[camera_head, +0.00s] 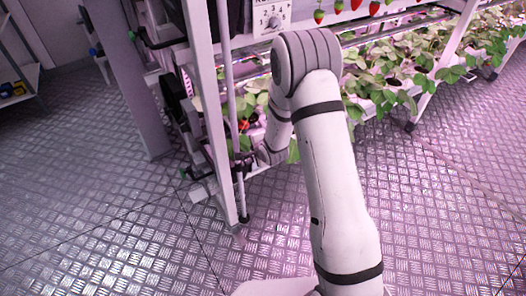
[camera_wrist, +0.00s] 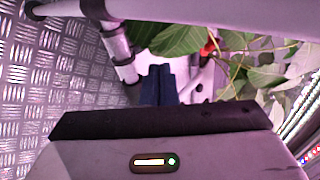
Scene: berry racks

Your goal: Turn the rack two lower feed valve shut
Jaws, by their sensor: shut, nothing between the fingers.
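My gripper (camera_wrist: 158,85) shows in the wrist view as two dark fingers, pressed together with nothing between them. In the head view my arm reaches down beside the rack's white end post (camera_head: 207,110), and the fingers cannot be made out there. A small red part (camera_wrist: 210,46) shows among leaves just right of and beyond the fingers; an orange-red spot (camera_head: 243,125) shows near my wrist in the head view. Either may be the lower feed valve's handle, but I cannot tell. Leaves and my arm hide much of this area, and the handle's angle is unclear.
Leafy strawberry plants (camera_head: 385,75) fill the rack to the right. A pale pipe (camera_wrist: 118,45) with dark collars stands left of the fingers. A number plate (camera_head: 271,18) hangs above. A shelf (camera_head: 18,95) stands far left. The metal floor (camera_head: 90,200) at left is clear.

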